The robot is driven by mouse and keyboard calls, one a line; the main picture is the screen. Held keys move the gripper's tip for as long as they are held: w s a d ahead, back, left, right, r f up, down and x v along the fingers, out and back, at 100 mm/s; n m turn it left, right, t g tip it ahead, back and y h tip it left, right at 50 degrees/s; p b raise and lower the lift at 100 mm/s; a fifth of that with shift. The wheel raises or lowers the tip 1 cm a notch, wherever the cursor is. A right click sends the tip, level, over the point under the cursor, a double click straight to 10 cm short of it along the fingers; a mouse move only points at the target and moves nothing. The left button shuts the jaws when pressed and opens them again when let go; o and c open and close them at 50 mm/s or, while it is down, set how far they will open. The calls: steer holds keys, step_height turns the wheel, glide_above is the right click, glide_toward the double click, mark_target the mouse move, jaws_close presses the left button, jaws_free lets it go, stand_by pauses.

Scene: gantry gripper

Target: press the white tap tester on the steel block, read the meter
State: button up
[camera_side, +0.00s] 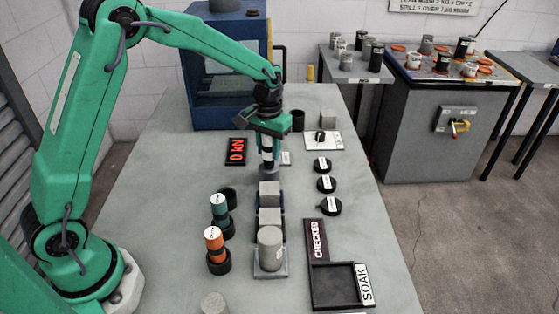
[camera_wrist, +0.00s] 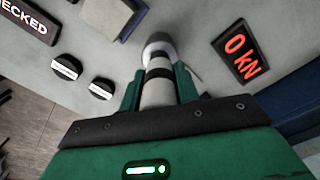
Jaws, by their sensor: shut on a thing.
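My gripper (camera_side: 267,148) is shut on the white tap tester (camera_side: 267,142), a white cylinder with black bands, held upright above the table's middle.
Grey cubes (camera_side: 269,193) and a grey cylinder (camera_side: 270,245) stand in a row in front. Green (camera_side: 219,208) and orange (camera_side: 214,240) testers stand in black cups at left, near an empty cup (camera_side: 229,194). Black discs (camera_side: 326,184) and a SOAK tray (camera_side: 314,298) lie right.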

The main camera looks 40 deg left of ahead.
steer(key=shift+r, duration=3.4)
